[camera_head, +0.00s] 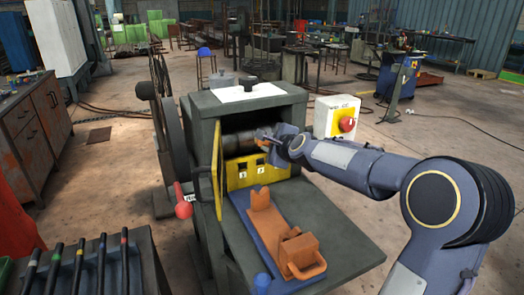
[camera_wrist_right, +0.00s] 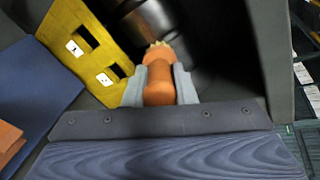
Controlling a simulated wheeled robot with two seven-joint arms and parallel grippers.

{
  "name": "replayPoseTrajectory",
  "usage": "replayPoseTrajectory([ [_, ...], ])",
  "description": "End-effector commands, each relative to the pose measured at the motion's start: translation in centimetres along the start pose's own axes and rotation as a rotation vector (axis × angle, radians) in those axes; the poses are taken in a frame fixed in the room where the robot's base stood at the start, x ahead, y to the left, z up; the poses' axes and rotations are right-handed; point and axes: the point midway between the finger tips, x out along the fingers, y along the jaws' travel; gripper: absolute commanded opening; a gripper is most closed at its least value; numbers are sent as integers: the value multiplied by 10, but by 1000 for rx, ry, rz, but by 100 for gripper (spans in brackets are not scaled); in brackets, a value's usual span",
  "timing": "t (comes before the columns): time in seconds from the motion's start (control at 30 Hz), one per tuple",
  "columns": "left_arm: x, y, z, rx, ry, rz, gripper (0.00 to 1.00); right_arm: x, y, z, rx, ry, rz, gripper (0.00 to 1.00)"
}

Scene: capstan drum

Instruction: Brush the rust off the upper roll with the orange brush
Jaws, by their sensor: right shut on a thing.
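The upper roll (camera_head: 238,142) is a dark, horizontal metal cylinder inside the open housing of the grey machine. It also shows in the right wrist view as a shiny dark cylinder (camera_wrist_right: 148,22) at the top. My right gripper (camera_head: 277,141) reaches into the opening from the right. It is shut on the orange brush (camera_wrist_right: 158,88), whose pale bristles point at the roll and look very close to it. I cannot tell whether they touch. Rust is not clear on the visible part. My left gripper is not in view.
A yellow plate (camera_head: 245,176) with two square holes stands below the roll; a yellow side panel is at its left. An orange fixture (camera_head: 298,250) lies on a blue strip on the grey shelf (camera_head: 345,250). A red-knobbed lever (camera_head: 183,208) and a switch box (camera_head: 335,112) flank the machine.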

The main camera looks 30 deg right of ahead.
Motion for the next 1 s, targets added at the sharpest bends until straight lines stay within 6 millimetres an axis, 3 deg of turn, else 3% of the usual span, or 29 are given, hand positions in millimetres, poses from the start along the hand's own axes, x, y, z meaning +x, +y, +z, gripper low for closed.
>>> replayPoseTrajectory([
  [0.7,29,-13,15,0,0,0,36,2,-21,-41,-1,0,-3,1],
  [1.0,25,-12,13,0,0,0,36,-1,-23,-39,0,-2,0,1],
])
